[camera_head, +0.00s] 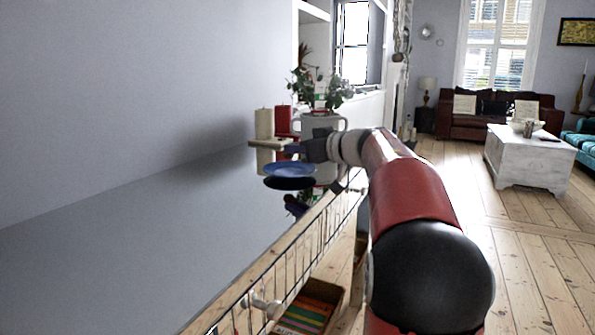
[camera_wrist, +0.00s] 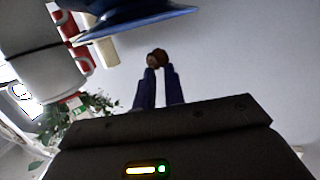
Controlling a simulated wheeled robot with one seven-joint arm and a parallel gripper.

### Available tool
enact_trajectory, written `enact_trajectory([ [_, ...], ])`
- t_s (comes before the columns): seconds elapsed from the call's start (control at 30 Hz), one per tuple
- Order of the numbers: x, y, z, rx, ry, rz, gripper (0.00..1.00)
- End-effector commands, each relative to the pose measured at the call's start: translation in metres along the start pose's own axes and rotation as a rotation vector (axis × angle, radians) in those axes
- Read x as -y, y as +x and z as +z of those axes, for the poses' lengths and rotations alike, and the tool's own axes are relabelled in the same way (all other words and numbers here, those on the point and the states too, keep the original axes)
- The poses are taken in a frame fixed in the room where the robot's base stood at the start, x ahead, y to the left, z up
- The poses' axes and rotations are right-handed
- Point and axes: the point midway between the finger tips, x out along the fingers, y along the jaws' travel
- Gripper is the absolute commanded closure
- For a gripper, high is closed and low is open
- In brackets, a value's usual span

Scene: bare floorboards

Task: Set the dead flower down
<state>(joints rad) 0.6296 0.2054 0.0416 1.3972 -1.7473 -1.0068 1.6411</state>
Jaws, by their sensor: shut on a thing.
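The dead flower shows in the wrist view as a small reddish-brown, rounded end (camera_wrist: 158,56) between the tips of my two dark fingers. My gripper (camera_wrist: 159,72) is shut on it. In the head view my gripper (camera_head: 292,151) reaches left over the far part of the glossy grey top (camera_head: 150,230), close to a blue plate (camera_head: 290,169). The plate also shows in the wrist view (camera_wrist: 130,20). I cannot make out the flower in the head view. How high it is above the surface is unclear.
A cream candle (camera_head: 264,124), a red candle (camera_head: 282,118) and a white pot (camera_head: 318,124) with a leafy plant (camera_head: 335,92) stand close around my gripper. The near part of the grey top is bare. A wire rail (camera_head: 290,256) runs below its right edge.

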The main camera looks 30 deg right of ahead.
Motion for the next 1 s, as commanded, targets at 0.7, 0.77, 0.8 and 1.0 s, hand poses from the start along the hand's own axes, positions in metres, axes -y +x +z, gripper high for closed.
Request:
enact_trajectory([
  [0.7, 0.000, 0.007, 0.040, 0.001, 0.000, 0.000, 0.76],
  [0.77, 0.000, 0.007, 0.040, 0.001, 0.000, 0.000, 0.68],
  [0.8, 0.000, 0.007, 0.040, 0.001, 0.000, 0.000, 0.67],
  [1.0, 0.000, 0.007, 0.040, 0.001, 0.000, 0.000, 0.67],
])
